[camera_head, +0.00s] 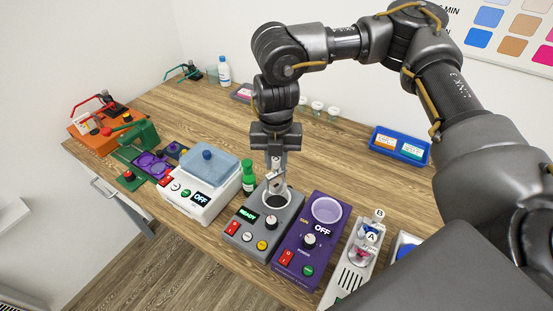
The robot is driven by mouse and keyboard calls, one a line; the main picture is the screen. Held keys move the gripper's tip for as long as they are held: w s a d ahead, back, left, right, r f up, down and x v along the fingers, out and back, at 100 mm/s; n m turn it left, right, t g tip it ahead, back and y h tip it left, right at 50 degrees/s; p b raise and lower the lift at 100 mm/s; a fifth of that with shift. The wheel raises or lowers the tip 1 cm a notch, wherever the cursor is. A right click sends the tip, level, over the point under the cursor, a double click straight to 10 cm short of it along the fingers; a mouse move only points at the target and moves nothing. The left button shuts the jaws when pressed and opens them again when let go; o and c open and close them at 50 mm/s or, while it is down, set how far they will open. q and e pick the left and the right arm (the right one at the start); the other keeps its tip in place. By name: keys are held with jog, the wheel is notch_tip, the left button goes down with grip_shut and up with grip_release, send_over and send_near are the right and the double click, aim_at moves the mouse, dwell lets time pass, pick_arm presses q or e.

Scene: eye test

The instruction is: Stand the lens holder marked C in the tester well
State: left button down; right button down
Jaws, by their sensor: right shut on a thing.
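My right gripper (277,172) comes down from above, shut on a small pale lens holder (276,184). The holder is tilted, and its mark is too small to read. It is just above or at the mouth of the dark round well (278,203) in the grey tester (262,225); I cannot tell whether its lower end is inside. The tester's green display reads READY. Holders marked A (371,237) and B (379,214) stand in a pale rack (349,281) at the right. My left gripper is out of view.
A purple device (305,262) reading OFF stands close right of the tester. A green bottle (248,178) and a white device (196,203) with a blue-grey lid are on its left. A blue tray (400,145) stands farther back. The middle tabletop is mostly clear.

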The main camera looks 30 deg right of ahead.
aim_at(277, 185)
notch_tip(277, 185, down, 3)
jog(key=b, duration=0.2)
jog(key=shift+f+b, duration=0.15)
jog(key=shift+b, duration=0.25)
jog(key=shift+f+b, duration=1.5)
jog(key=shift+f, duration=1.2)
jog(key=shift+f, duration=0.3)
jog(key=c, duration=1.2)
grip_release()
jog(key=shift+o, duration=0.6)
jog(key=shift+o, duration=1.1)
jog(key=shift+r, duration=0.15)
